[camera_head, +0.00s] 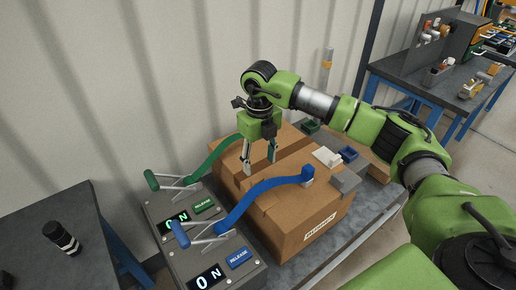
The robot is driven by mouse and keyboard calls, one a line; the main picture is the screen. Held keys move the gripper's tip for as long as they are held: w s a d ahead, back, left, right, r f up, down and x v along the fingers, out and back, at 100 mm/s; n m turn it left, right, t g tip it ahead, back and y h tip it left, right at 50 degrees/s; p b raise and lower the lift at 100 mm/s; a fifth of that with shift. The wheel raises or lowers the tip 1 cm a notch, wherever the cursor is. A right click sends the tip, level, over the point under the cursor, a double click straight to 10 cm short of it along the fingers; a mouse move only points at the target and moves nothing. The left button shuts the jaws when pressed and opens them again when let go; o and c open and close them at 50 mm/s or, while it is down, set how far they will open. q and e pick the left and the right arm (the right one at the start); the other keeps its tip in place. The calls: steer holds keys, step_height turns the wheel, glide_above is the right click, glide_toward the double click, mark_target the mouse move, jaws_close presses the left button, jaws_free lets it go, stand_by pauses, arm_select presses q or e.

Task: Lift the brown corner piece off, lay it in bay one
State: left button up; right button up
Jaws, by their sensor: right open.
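My right gripper (259,164) is open, pointing down over the top of a cardboard box (285,220). Its two fingers are apart, with no held object visible between them. I cannot clearly pick out the brown corner piece against the similarly brown box. No bay numbers are legible. My left gripper is out of view.
A grey control box (175,250) with green and blue release buttons stands at front left. A white piece (326,157), a grey block (346,181), a blue holder (348,154) and a green holder (310,126) lie right of the box. A cluttered bench (405,70) stands behind.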

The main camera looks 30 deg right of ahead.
mark_target(259, 181)
step_height(259, 181, down, 9)
steer(key=shift+r+p, duration=0.15)
steer(key=shift+p, duration=0.45)
steer(key=shift+w+f, duration=0.1)
steer(key=shift+f, duration=0.4)
steer(key=c, duration=1.3)
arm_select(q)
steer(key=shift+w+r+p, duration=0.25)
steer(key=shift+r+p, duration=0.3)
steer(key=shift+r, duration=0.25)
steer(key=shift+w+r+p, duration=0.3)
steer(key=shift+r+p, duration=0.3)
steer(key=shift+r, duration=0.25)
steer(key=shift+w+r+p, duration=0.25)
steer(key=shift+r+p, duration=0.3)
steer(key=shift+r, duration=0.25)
arm_select(e)
steer(key=shift+r, duration=2.5)
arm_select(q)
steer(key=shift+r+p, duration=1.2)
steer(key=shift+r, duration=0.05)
arm_select(e)
steer(key=shift+r, duration=2)
